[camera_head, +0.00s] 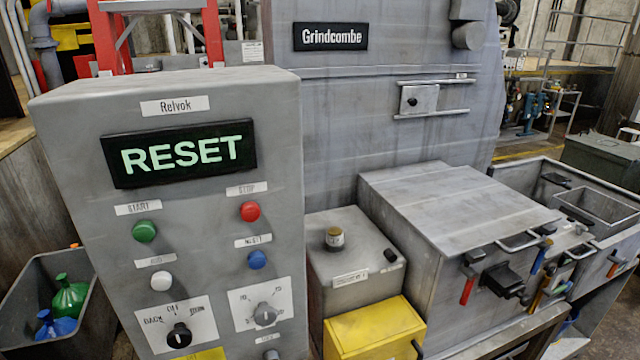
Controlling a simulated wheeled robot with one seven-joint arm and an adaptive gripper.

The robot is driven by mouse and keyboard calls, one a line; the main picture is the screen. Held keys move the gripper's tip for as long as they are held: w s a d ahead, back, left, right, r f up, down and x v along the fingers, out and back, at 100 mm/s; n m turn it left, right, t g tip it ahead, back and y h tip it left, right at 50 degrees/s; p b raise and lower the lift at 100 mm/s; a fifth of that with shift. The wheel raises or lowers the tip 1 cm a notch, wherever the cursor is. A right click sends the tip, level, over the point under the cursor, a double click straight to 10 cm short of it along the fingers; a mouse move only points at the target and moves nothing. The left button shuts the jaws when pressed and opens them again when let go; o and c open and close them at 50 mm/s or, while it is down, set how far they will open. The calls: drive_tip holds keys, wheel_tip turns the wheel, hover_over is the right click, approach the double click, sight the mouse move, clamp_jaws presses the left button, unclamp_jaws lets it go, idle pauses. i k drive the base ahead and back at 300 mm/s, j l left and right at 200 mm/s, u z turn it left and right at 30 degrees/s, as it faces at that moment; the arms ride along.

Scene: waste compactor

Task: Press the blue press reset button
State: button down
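The blue button (257,259) sits on the front of a grey control box (215,200) labelled "Relvok", under a small label that is hard to read, perhaps "RESET". A red button (250,211) labelled STOP is right above it. A green button (144,231) labelled START and a white button (161,281) are to its left. A display (180,153) near the top of the box reads RESET in green letters. My gripper is not in view. Nothing covers the blue button.
Below the buttons are a black selector knob (179,335) and a grey dial (265,313). A large grey machine labelled "Grindcombe" (390,150) stands behind. A yellow box (374,330) and a grey cabinet with levers (450,220) are at right. A bin (22,292) holding bottles is at left.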

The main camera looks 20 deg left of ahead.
sight(256, 260)
drive_tip(key=u, duration=0.45)
drive_tip(key=i+j+u, duration=0.1)
drive_tip(key=u, duration=0.75)
drive_tip(key=i+u, duration=0.1)
drive_tip(key=u, duration=0.3)
